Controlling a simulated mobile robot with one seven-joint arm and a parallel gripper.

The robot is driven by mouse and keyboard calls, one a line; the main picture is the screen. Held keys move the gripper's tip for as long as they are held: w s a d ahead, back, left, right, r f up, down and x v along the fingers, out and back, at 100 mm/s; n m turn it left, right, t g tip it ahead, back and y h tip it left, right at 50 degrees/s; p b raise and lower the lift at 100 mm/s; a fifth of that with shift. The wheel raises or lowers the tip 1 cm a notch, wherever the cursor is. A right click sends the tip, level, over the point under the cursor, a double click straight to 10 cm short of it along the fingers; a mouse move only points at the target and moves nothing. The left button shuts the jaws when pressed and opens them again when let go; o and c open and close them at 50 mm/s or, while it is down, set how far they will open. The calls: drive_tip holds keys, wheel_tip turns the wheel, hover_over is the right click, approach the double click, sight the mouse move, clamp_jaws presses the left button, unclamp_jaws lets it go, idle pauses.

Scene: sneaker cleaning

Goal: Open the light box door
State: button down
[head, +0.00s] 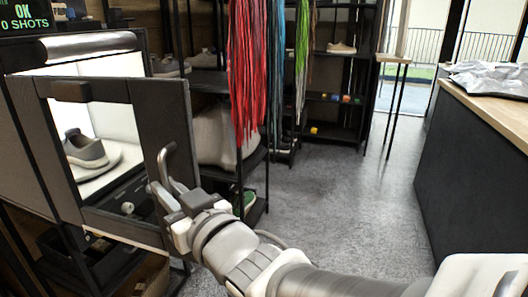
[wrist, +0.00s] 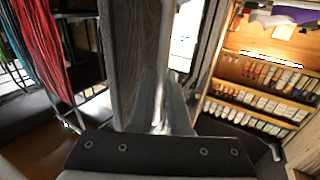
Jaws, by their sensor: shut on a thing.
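The light box (head: 95,43) stands at the left of the head view, with a lit white inside. Its dark-framed door (head: 165,115) has a window, through which a grey sneaker (head: 86,152) shows on a white surface. The door appears to stand ajar, angled away from the box. The metal door handle (head: 163,160) is an upright bar near the door's right edge. My gripper (head: 170,200) is at the handle's lower part, shut on it.
Red, blue and green laces (head: 247,65) hang right of the door, before a dark shelf rack (head: 335,110). A wood-topped counter (head: 490,100) stands at the right. The grey floor (head: 330,200) between is clear. A display (head: 25,18) reads "OK, 0 SHOTS".

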drive_tip(key=shift+s+a, duration=0.2)
drive_tip(key=shift+s, duration=0.1)
drive_tip(key=shift+r, duration=0.1)
drive_tip(key=c, duration=1.2)
unclamp_jaws()
drive_tip(key=shift+o, duration=0.2)
